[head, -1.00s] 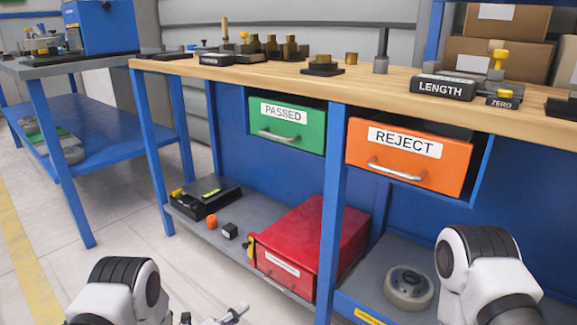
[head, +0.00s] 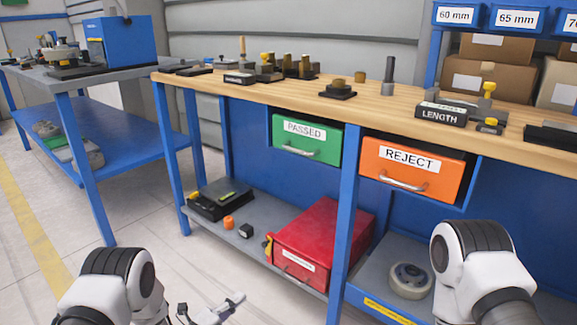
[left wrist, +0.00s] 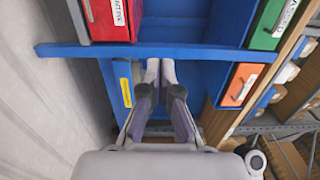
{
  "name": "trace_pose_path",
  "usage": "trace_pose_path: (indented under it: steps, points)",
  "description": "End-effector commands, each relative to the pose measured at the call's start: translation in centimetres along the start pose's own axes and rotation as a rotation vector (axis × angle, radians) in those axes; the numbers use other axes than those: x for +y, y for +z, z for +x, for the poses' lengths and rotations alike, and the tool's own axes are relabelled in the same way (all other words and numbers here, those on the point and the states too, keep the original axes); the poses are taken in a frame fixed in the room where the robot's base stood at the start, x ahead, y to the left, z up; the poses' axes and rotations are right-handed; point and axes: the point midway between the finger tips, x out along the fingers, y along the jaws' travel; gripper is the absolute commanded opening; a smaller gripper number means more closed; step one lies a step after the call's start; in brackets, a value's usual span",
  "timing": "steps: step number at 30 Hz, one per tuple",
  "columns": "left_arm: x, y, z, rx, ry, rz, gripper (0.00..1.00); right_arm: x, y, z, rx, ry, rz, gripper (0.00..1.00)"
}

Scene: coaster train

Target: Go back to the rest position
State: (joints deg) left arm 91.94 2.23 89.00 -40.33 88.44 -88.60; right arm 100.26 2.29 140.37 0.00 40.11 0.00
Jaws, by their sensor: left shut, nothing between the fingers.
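My left gripper (head: 228,305) shows at the bottom of the head view, low in front of the workbench and apart from it. In the left wrist view its two fingers (left wrist: 160,72) lie together with nothing between them. My right arm comes in at the bottom right of the head view, but its gripper is out of frame. The workbench (head: 330,98) stands ahead with a green PASSED drawer (head: 306,149) and an orange REJECT drawer (head: 412,187) under its top.
A red box (head: 318,232), a black case (head: 219,199) and a round wheel-like part (head: 409,281) are on the lower shelf. A blue-legged side table (head: 105,125) stands at the left. The floor (head: 70,220) between is clear.

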Motion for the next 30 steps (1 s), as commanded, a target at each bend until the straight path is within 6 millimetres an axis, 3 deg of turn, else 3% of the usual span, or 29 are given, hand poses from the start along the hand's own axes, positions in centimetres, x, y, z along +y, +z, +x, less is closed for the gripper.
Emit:
trace_pose_path:
  steps: [1,4,8,14,20,22,26,30]
  points:
    - [-3.0,0.0,-0.1,-0.003,0.004,-0.004,0.0,0.0,0.0,-2.9,0.0,0.0,0.0,0.0]
    - [-6.3,-0.2,-0.5,-0.016,0.022,-0.019,0.0,0.0,0.0,-6.2,0.0,0.0,0.0,0.0]
    - [-12.1,-0.4,-1.9,-0.062,0.095,-0.068,0.0,-0.1,0.0,-12.6,0.0,0.0,0.0,0.0]
    - [-18.7,-1.6,-6.9,-0.217,0.334,-0.335,0.0,-0.2,0.0,-22.9,0.001,0.0,0.0,0.0]
    - [-22.3,-4.3,-15.2,-0.486,0.61,-0.736,0.0,-0.2,0.0,-30.4,0.0,0.0,0.0,0.0]
    - [-23.6,-5.8,-18.9,-0.624,0.706,-0.899,0.0,-0.2,0.0,-32.7,0.0,0.0,0.0,0.0]
    - [-24.1,-8.9,-26.1,-0.915,0.847,-1.178,0.0,-0.2,0.0,-34.3,0.0,0.0,0.0,0.0]
    - [-23.6,-12.6,-33.5,-1.301,0.926,-1.444,0.0,-0.2,0.0,-33.6,-0.001,0.0,0.0,0.0]
